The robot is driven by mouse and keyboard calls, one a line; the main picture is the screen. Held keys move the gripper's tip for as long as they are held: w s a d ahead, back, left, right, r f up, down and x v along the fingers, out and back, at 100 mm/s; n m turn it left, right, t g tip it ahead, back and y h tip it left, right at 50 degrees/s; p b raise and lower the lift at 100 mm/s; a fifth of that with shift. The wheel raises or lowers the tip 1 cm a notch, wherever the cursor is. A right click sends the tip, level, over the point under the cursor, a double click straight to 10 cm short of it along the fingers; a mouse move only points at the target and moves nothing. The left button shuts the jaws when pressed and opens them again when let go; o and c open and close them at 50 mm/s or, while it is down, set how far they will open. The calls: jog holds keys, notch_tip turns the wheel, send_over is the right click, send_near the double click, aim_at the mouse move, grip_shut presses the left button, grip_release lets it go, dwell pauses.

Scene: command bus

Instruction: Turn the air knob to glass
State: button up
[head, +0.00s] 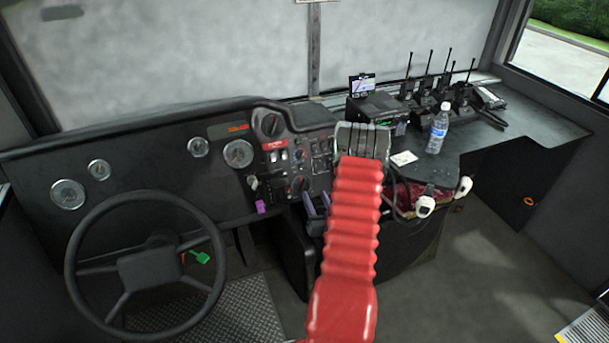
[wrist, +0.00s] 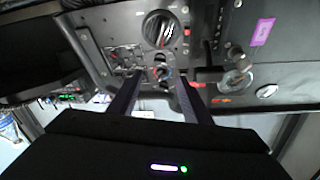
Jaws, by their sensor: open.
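The dark dashboard panel carries a large round knob with a red pointer (wrist: 160,28), which also shows low on the panel in the head view (head: 298,185). A smaller knob with red and blue marks (wrist: 162,73) sits beside it. I cannot read the labels, so I cannot tell which is the air knob. My gripper (head: 314,199) is open and empty in front of the panel. In the wrist view its fingertips (wrist: 154,75) appear on either side of the smaller knob; contact cannot be told.
The steering wheel (head: 147,267) is at the left and a purple tag (head: 262,207) is on the panel. A water bottle (head: 438,128) and several radios (head: 425,92) stand on the right counter.

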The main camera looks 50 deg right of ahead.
aim_at(302, 169)
jog(key=shift+w, duration=0.15)
jog(key=x, duration=1.3)
jog(key=shift+w+d, duration=0.25)
jog(key=shift+a, duration=0.1)
jog(key=c, duration=1.1)
